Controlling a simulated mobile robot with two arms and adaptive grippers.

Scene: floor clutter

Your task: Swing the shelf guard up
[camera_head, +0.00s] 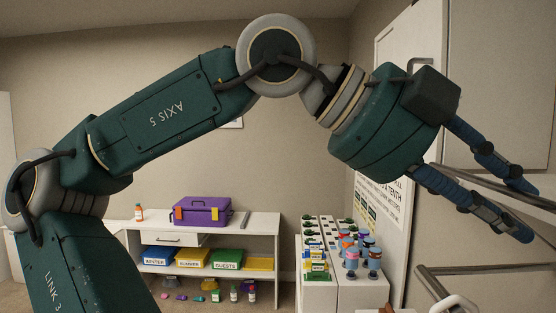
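My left gripper (527,211) is at the right side of the view, its two blue fingers apart and pointing right and down. A thin dark metal bar (542,203) shows in the gap between the fingers; I cannot tell whether they touch it. A lower metal rail (490,269) runs to the right edge below the gripper, with a bent end at its left. These bars may be parts of the shelf guard, but the shelf is largely out of view. My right gripper is not in view.
A white cabinet (500,75) stands behind the gripper. A low white unit (362,293) carries several bottles and small boxes. At the back, a white shelf (262,222) holds a purple toolbox (201,216) and labelled bins. Small items lie on the floor beneath it.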

